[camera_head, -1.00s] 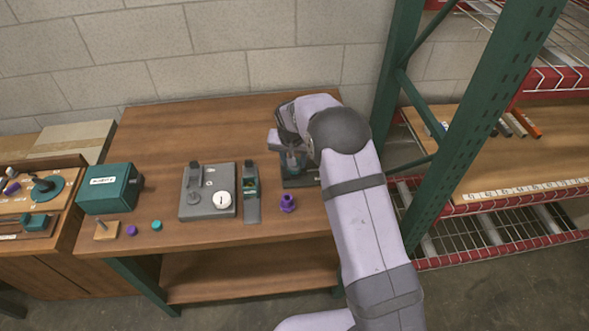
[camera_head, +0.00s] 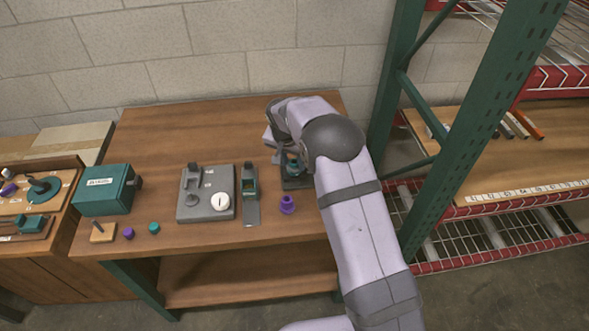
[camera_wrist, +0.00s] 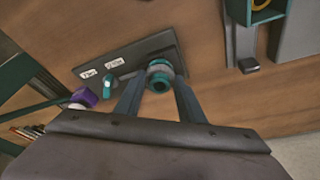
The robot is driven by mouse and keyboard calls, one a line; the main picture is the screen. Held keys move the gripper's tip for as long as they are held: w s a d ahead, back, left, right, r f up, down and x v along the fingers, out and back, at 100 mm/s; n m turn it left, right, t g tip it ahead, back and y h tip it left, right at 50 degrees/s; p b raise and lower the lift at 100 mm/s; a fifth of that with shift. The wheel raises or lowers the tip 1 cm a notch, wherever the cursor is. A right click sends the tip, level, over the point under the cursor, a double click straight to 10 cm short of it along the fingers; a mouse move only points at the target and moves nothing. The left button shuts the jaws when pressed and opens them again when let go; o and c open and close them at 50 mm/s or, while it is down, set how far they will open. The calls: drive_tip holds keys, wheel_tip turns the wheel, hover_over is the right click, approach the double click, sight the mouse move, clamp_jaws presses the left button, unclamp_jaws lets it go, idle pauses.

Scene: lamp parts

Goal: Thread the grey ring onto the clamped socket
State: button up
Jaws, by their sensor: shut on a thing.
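In the wrist view, the two fingers of my gripper (camera_wrist: 158,98) are closed around the grey ring (camera_wrist: 160,66). The ring sits around or right against the teal socket (camera_wrist: 159,83); I cannot tell how far along it. The socket is at the end of a dark labelled fixture plate (camera_wrist: 112,65), which also shows in the head view (camera_head: 296,183). A small teal part (camera_wrist: 107,84) and a purple block (camera_wrist: 85,97) are beside the plate. In the head view my gripper is over the fixture, mostly hidden by my arm.
A purple flanged piece (camera_head: 287,205) stands in front of the fixture. A green shelf post (camera_head: 478,120) stands close on the right.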

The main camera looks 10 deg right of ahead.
drive_tip(key=m, duration=0.2)
drive_tip(key=f+m+h+b, duration=0.1)
drive_tip(key=shift+s+a+m+g, duration=0.15)
drive_tip(key=shift+a+m+g, duration=0.05)
drive_tip(key=shift+m+g, duration=0.5)
drive_tip(key=shift+m, duration=0.9)
drive_tip(key=shift+a+m+g+h+p, duration=0.1)
drive_tip(key=shift+m+g+h+p, duration=0.25)
drive_tip(key=shift+m, duration=1.15)
drive_tip(key=shift+w, duration=0.2)
drive_tip(key=shift+w+r+m+g+p, duration=0.15)
drive_tip(key=shift+m+g+p, duration=0.45)
drive_tip(key=shift+m, duration=0.6)
